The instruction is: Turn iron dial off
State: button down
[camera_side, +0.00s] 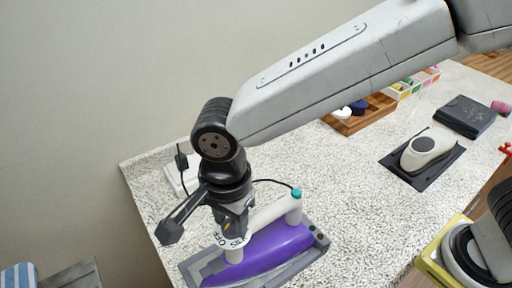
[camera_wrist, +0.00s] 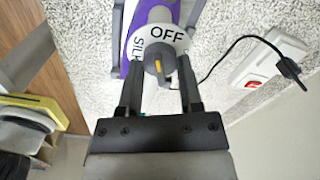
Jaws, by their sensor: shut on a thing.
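The iron (camera_side: 265,250) has a purple body and a white handle, and rests on a grey stand (camera_side: 302,266) on the speckled counter. Its white dial (camera_side: 236,239) carries dark lettering; in the wrist view the dial (camera_wrist: 174,38) shows "OFF" at the top and part of "SILK" at the left. The dial's grey knob has a yellow pointer mark (camera_wrist: 158,66). My gripper (camera_wrist: 160,75) has its fingers on either side of this knob and is shut on it. In the side view my gripper (camera_side: 236,222) is over the dial, and the fingertips are partly hidden.
A white power strip with a red switch (camera_wrist: 256,82) and a black plug lies beside the iron, with a black cord. A wooden tray (camera_side: 362,116), a white device on a black mat (camera_side: 430,150) and a dark folded item (camera_side: 465,116) stand farther along the counter. The counter's middle is clear.

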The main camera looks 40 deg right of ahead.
aim_at(231, 221)
jog(key=shift+m, duration=2.3)
jog(key=shift+c, duration=1.2)
grip_release()
jog(key=shift+r, duration=3.95)
jog(key=shift+d, duration=0.1)
